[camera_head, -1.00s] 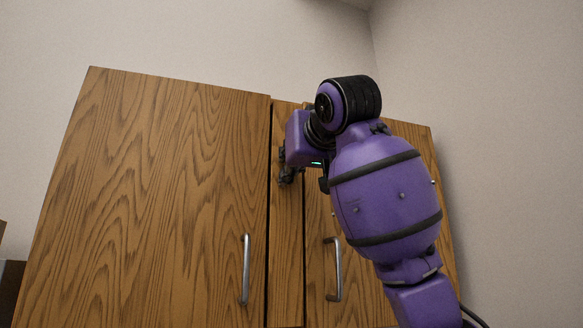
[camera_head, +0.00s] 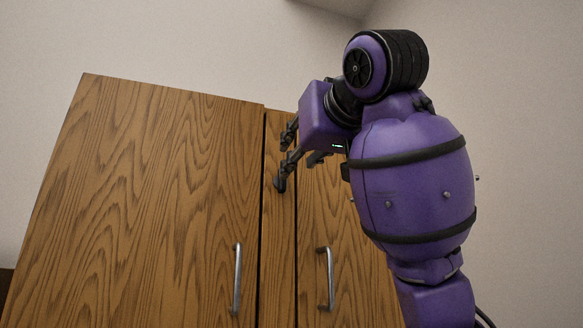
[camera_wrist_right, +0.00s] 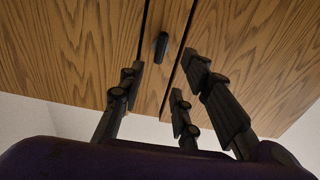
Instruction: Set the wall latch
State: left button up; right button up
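A small dark latch (camera_wrist_right: 161,47) sits on the narrow wooden strip (camera_wrist_right: 166,82) between the two cabinet doors, in the right wrist view. It lies roughly along the strip, tilted slightly. My right gripper (camera_wrist_right: 160,85) is open, its dark fingers spread on both sides below the latch in that view, with nothing between them. The latch appears beyond the fingertips, apart from them. In the head view the right gripper (camera_head: 286,158) is at the upper part of the strip, and I cannot clearly tell the latch from the dark fingers there. My left gripper is not in view.
The wide left cabinet door (camera_head: 150,200) has a metal handle (camera_head: 237,278) low at its right edge. The right door (camera_head: 345,265) has a similar handle (camera_head: 326,278). Both doors look shut. A plain wall (camera_head: 490,120) is free at the right.

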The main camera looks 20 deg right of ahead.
jog(key=shift+s, duration=1.2)
